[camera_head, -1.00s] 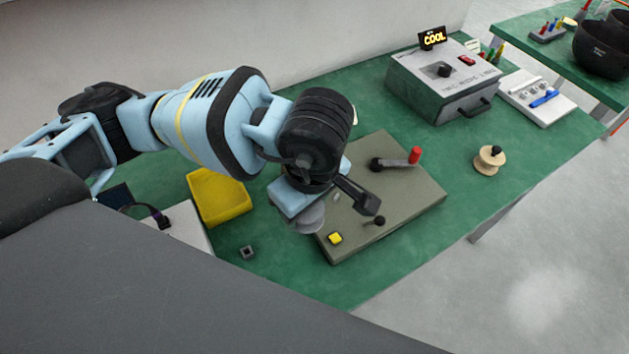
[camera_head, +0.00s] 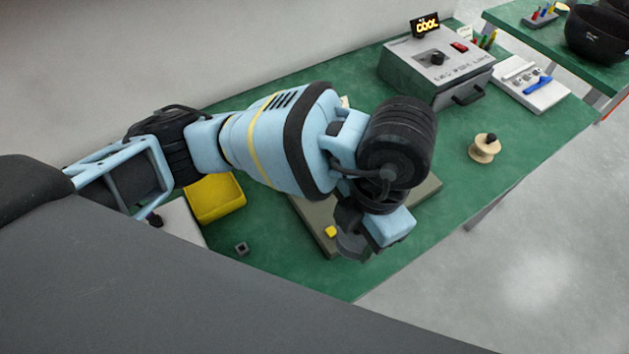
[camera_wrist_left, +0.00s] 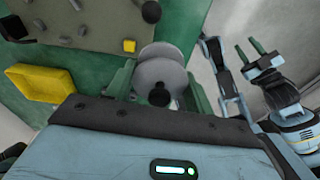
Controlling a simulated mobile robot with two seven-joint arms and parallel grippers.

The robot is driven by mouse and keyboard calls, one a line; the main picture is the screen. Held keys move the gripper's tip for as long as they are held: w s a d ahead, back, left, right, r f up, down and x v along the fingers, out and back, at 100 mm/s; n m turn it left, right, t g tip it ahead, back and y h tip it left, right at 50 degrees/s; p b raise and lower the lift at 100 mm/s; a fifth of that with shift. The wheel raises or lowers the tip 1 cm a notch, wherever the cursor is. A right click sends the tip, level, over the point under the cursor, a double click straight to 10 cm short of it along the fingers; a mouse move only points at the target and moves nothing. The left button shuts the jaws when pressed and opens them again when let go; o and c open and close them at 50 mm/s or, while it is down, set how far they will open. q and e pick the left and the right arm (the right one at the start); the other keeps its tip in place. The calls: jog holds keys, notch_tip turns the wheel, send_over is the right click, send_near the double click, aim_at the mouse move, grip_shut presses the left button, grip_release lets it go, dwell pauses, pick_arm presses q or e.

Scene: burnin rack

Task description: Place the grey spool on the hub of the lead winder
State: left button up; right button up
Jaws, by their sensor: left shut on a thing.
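My left gripper (camera_wrist_left: 160,92) is shut on the grey spool (camera_wrist_left: 158,72), which sits between its green fingers in the left wrist view. In the head view the spool (camera_head: 352,246) shows partly below the gripper, near the front edge of the lead winder's board (camera_head: 318,214). The board also shows in the left wrist view (camera_wrist_left: 100,28). A small yellow block (camera_head: 330,232) is on the board, beside the spool in the picture. My arm hides most of the board, and I cannot pick out the hub. My right gripper (camera_wrist_left: 250,50) is open and empty at the right of the wrist view.
A yellow bin (camera_head: 214,198) and a small dark square piece (camera_head: 241,248) are left of the board. A tan spool (camera_head: 484,149) stands to the right. A grey box with a knob (camera_head: 435,70) and a white tray (camera_head: 532,86) are at the back. The green bench's right front is clear.

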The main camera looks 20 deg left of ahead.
pick_arm(q)
jog(key=shift+d+n, duration=0.1)
jog(key=shift+n, duration=0.2)
jog(key=w+a, duration=0.3)
jog(key=w+a+f, duration=0.1)
jog(key=w+a, duration=0.6)
jog(key=w, duration=0.1)
jog(key=shift+a+f, duration=0.2)
jog(key=shift+a, duration=0.15)
jog(key=f, duration=0.3)
jog(key=shift+w+a, duration=0.15)
jog(key=shift+a, duration=0.05)
jog(key=shift+f, duration=0.3)
jog(key=shift+f, duration=0.15)
jog(key=o, duration=1)
